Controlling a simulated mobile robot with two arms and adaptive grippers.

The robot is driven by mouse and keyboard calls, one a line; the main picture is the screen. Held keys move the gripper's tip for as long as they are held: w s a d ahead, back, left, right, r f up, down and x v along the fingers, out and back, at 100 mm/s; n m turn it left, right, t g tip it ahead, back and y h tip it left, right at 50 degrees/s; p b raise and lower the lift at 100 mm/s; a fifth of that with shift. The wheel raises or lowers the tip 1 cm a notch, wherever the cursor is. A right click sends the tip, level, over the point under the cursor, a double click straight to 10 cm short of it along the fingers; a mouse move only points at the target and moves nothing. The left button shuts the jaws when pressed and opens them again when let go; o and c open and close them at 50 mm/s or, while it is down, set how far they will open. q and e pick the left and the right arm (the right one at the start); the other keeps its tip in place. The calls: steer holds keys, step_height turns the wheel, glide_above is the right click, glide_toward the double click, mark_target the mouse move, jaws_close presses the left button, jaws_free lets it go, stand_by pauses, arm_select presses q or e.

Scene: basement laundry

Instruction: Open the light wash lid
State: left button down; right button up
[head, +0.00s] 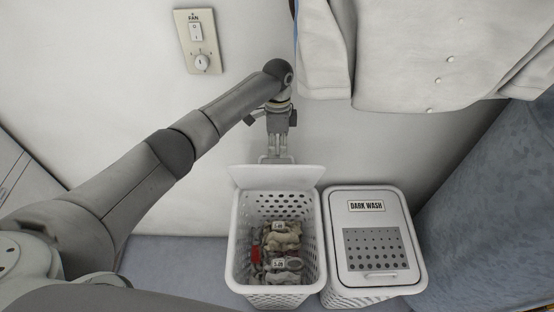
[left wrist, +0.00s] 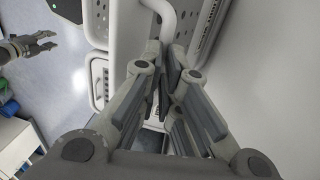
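The light wash lid (head: 277,177) stands raised at the back of the left white hamper (head: 234,240), whose mouth is open. The lid's label is hidden in the head view. My left gripper (head: 277,150) is at the lid's upper edge, with its fingers closed around the white lid handle (head: 264,159). In the left wrist view the left gripper's fingers (left wrist: 168,55) are close together, with the curved handle (left wrist: 172,18) between their tips. My right gripper (left wrist: 42,44) shows at the upper left of the left wrist view, with its fingers apart and empty.
The dark wash hamper (head: 374,218) stands close on the right, its lid down. Tagged clothes (head: 282,240) lie inside the left hamper. A white garment (head: 420,50) hangs above. A fan switch plate (head: 199,41) is on the wall behind my left arm.

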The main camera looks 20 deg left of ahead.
arm_select(q)
steer(key=shift+w+a+f, duration=0.2)
steer(key=shift+w+f, duration=0.05)
steer(key=shift+f, duration=0.25)
steer(key=shift+w+a+f, duration=0.2)
steer(key=shift+w+f, duration=0.05)
steer(key=shift+f, duration=0.2)
arm_select(e)
steer(key=shift+s+d+f, duration=0.1)
steer(key=shift+s+f, duration=0.1)
steer(key=shift+f, duration=0.2)
arm_select(q)
steer(key=c, duration=1.6)
jaws_free()
steer(key=shift+w+f, duration=0.1)
steer(key=shift+w, duration=0.05)
steer(key=o, duration=0.5)
steer(key=shift+w+f, duration=0.15)
steer(key=shift+w, duration=0.25)
arm_select(e)
steer(key=shift+w, duration=0.5)
